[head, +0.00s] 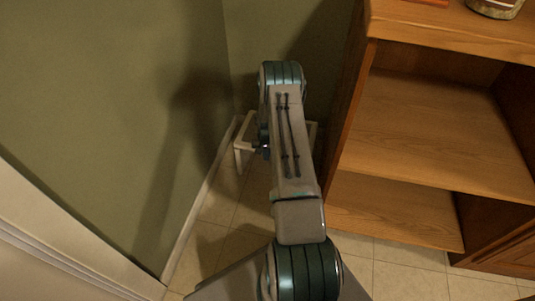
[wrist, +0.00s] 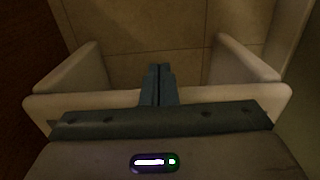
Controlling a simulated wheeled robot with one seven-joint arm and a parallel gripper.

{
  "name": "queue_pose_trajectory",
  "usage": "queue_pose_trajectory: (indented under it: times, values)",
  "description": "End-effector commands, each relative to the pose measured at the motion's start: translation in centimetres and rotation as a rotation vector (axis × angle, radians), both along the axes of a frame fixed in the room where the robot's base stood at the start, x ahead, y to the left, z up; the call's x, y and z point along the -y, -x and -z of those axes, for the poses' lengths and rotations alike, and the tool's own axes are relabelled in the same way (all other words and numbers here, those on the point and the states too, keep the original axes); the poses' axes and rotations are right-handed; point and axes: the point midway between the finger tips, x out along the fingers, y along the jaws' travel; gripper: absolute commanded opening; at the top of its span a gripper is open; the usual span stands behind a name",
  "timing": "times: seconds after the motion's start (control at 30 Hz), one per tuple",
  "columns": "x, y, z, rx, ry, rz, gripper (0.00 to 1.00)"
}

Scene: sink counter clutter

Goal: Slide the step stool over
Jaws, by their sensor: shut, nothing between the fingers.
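The step stool (head: 244,147) is white and stands on the tiled floor in the corner, between the green wall and the wooden shelf unit. My arm hides most of it in the head view. In the wrist view the stool (wrist: 78,76) shows as a pale crossbar with a side panel at each end. My gripper (wrist: 158,72) is shut and empty, its fingertips together near the middle of the stool, overlapping the crossbar in the picture. I cannot tell whether they touch it. The gripper is mostly hidden behind my arm in the head view.
The wooden shelf unit (head: 430,130) stands close on the right, with a jar (head: 495,8) on top. The green wall (head: 110,100) and its white baseboard (head: 198,206) bound the left. Tiled floor (head: 228,212) is clear between them in front of the stool.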

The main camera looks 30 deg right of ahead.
Motion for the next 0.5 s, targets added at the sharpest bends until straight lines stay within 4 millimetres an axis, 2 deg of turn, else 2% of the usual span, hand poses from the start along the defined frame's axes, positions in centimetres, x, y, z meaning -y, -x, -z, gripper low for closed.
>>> queue_pose_trajectory:
  times: [0.17,0.2,0.3,0.5]
  values:
    - [-2.5,1.8,-0.5,-0.003,0.0,-0.001,0.0]
    - [-2.2,1.4,-2.1,0.004,0.003,0.0,0.0]
    - [-2.0,1.4,-4.5,0.004,0.003,0.001,0.0]
    - [-1.7,1.6,-8.2,0.003,0.001,0.008,0.0]
